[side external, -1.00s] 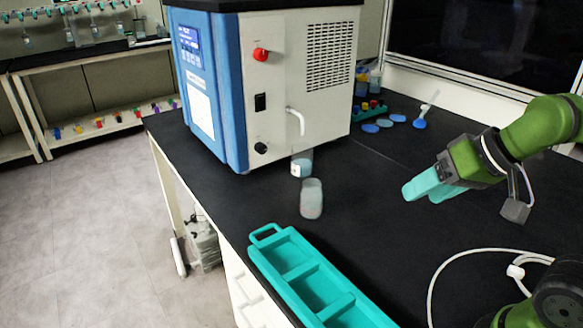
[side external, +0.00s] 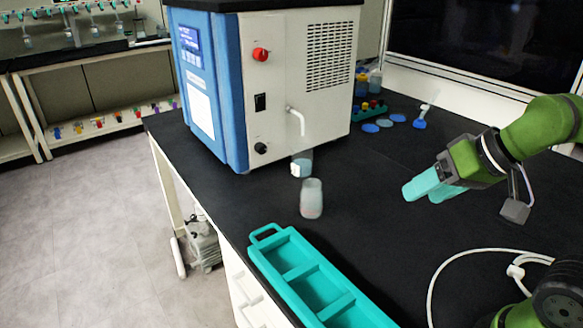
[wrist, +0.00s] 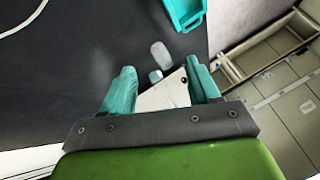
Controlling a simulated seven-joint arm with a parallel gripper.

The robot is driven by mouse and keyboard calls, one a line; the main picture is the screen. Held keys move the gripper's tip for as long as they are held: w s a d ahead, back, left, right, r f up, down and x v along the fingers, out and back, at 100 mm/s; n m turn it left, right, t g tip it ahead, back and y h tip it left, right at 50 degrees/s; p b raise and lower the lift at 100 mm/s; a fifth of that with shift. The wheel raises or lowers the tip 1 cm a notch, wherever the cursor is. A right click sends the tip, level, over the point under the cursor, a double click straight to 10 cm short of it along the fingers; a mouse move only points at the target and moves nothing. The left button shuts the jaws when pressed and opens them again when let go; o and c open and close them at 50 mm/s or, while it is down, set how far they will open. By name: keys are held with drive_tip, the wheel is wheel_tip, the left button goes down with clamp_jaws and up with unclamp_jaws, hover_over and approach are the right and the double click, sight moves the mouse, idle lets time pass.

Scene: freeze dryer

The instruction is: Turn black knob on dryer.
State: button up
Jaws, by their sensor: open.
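The freeze dryer (side external: 285,95) is a blue and cream box standing at the back of the black bench. Its black knob (side external: 261,148) is low on the side panel, below a black switch (side external: 260,102) and a red knob (side external: 261,54). My gripper (side external: 427,190) has teal fingers and is over the bench to the right of the dryer, well apart from the knob. In the wrist view, my gripper (wrist: 160,88) is open and empty, with part of the dryer (wrist: 163,94) between and beyond the fingers. The black knob shows there as a small dark spot (wrist: 184,80).
A bent pipe (side external: 297,121) sticks out right of the knob. A bottle (side external: 301,164) stands below it, and a cloudy jar (side external: 311,198) stands in front. A teal tray (side external: 283,262) lies at the front edge. The bench between my gripper and the jar is clear.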

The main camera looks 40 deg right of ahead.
drive_tip(key=w+d+f+t, duration=0.1)
drive_tip(key=w+f, duration=0.3)
drive_tip(key=w, duration=0.6)
drive_tip(key=w+d+f+m+t+y, duration=0.1)
drive_tip(key=w+f, duration=0.4)
drive_tip(key=w, duration=0.6)
drive_tip(key=w+d+f+t, duration=0.1)
drive_tip(key=w+f, duration=0.3)
drive_tip(key=w, duration=0.7)
drive_tip(key=shift+w+d+f+t+y, duration=0.2)
drive_tip(key=shift+t+y, duration=0.2)
drive_tip(key=shift+t, duration=0.3)
drive_tip(key=w+d+m+t+y, duration=0.1)
drive_tip(key=w+d+m+t, duration=0.1)
drive_tip(key=w, duration=0.1)
drive_tip(key=t, duration=0.1)
approach(263, 150)
drive_tip(key=shift+m, duration=0.4)
drive_tip(key=x, duration=0.9)
